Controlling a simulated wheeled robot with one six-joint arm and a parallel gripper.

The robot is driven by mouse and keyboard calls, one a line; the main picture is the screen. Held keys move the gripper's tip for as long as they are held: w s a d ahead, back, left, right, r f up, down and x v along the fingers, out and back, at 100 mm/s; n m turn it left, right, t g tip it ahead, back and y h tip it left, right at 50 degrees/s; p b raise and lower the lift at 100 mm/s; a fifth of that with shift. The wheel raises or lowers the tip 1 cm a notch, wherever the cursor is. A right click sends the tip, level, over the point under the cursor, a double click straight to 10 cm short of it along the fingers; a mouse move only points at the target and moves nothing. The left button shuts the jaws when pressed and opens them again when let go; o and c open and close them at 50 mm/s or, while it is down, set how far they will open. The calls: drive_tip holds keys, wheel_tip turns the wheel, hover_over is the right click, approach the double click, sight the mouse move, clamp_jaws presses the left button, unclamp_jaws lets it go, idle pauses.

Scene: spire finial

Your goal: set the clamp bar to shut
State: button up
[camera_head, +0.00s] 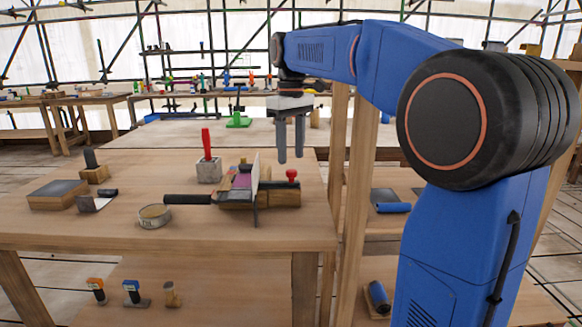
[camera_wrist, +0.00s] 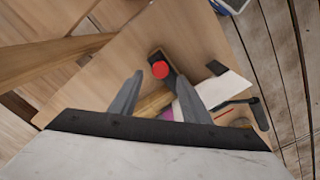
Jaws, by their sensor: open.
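On the workbench stands a wooden fixture (camera_head: 275,199) with a purple piece (camera_head: 242,181) on it and an upright pale plate (camera_head: 255,190) beside it. A red knob (camera_head: 292,174) stands at its right end. In the wrist view the red knob (camera_wrist: 160,69) sits on a short dark bar (camera_wrist: 170,74), which looks like the clamp bar; its exact setting cannot be told. My gripper (camera_head: 291,155) is open and empty, pointing down above the knob with a gap. In the wrist view the knob shows between the fingertips of my gripper (camera_wrist: 160,80).
A black handle (camera_head: 187,199) sticks out left of the fixture. A tin (camera_head: 155,215), a red-handled tool in a grey block (camera_head: 208,168), a scraper (camera_head: 97,202) and a dark-topped block (camera_head: 58,194) stand on the bench (camera_head: 270,236). A post (camera_head: 360,170) rises right of the bench.

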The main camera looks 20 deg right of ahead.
sight(290, 170)
drive_tip(key=shift+f, duration=2.4)
drive_tip(key=shift+c, duration=0.6)
drive_tip(key=shift+a, duration=0.1)
clamp_jaws()
